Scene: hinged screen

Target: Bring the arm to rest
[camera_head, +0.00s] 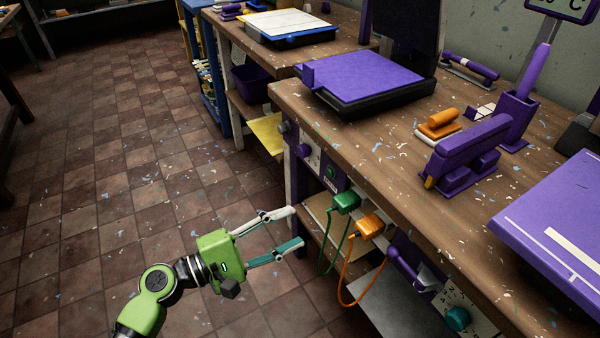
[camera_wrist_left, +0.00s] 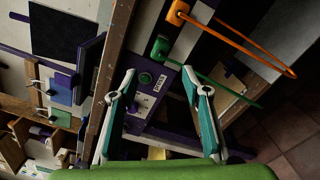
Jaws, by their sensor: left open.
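My left gripper (camera_head: 297,228) is open and empty in the head view. It hangs in the air over the floor, in front of the wooden bench, with its fingers pointing right toward the bench front. In the left wrist view its two teal-and-white fingers (camera_wrist_left: 166,85) stand apart with nothing between them. A green plug with a cable (camera_head: 346,202) and an orange plug with a cable (camera_head: 368,226) sit on the bench front, just beyond the fingertips and apart from them. The hinged screen (camera_head: 403,25) appears as a dark upright panel behind a purple plate. My right gripper is not in view.
The bench (camera_head: 400,140) carries a purple flat plate (camera_head: 365,82), a purple tool (camera_head: 465,155), an orange-handled brush (camera_head: 440,122) and a purple holder (camera_head: 516,118). A knob (camera_head: 458,318) sits at the lower right.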

